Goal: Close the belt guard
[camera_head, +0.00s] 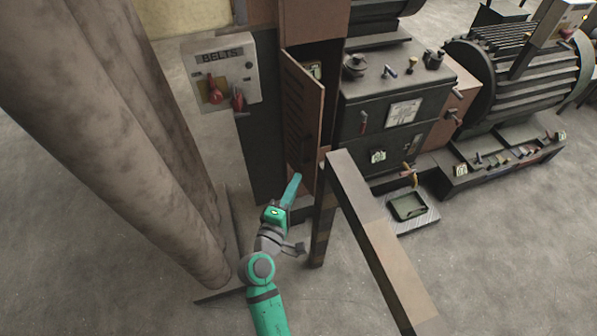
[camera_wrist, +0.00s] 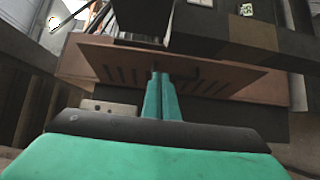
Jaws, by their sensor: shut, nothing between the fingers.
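The belt guard (camera_head: 303,112) is a brown, slotted hinged door on the tall cabinet in the head view. It stands ajar, with a dark gap along its right side. In the wrist view the guard (camera_wrist: 115,62) spans the upper middle, with its slots on both sides of my fingers. My gripper (camera_head: 295,181) is shut and empty, at the lower end of the guard. In the wrist view the teal fingertips (camera_wrist: 161,76) overlap the guard's face. I cannot tell whether they touch it.
A grey belts box (camera_head: 222,72) with red switches is left of the guard. Thick brown columns (camera_head: 120,130) stand at left. A beam-like rail (camera_head: 375,230) stands close right of my arm. A dark machine (camera_head: 395,110) stands behind it. Bare floor lies in front.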

